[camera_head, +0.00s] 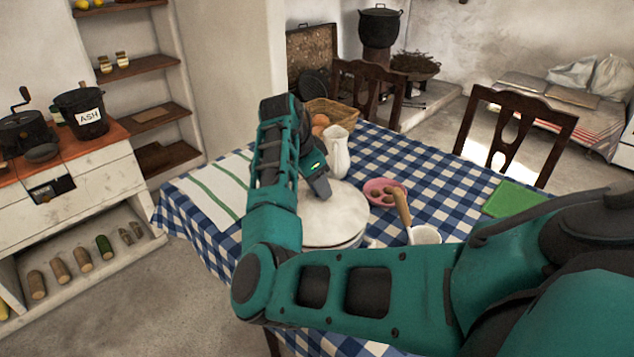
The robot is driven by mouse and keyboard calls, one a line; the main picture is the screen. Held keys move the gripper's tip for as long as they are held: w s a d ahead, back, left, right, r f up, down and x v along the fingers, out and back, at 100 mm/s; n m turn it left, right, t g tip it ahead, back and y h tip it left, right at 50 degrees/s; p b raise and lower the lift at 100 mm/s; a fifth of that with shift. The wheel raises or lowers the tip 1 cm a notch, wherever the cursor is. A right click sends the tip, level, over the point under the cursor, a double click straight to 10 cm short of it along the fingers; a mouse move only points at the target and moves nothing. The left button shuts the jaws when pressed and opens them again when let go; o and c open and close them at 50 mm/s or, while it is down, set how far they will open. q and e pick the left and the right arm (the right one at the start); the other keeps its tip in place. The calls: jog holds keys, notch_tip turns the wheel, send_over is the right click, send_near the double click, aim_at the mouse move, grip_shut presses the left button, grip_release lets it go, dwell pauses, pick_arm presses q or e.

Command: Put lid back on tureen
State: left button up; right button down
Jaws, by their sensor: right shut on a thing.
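The white tureen (352,243) stands on the checked tablecloth, mostly hidden below its lid and behind my right forearm. The round white lid (342,212) lies level over it; I cannot tell whether it sits fully on the rim. My right gripper (321,190) points down at the far part of the lid and is shut on it; its fingertips and the lid's grip are hard to make out. My left gripper is not in view.
A white pitcher (336,152) stands close behind the gripper, with a basket (333,112) beyond. A pink bowl (371,194) and a white cup (425,235) with a wooden-handled tool are right of the tureen. A striped cloth (208,187) lies at left. Chairs stand behind.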

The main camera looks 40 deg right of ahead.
jog(key=shift+f, duration=0.35)
dwell(0.3)
jog(key=c, duration=0.6)
grip_release()
jog(key=shift+o, duration=0.5)
jog(key=shift+f, duration=0.1)
jog(key=o, duration=0.4)
jog(key=shift+r, duration=3.55)
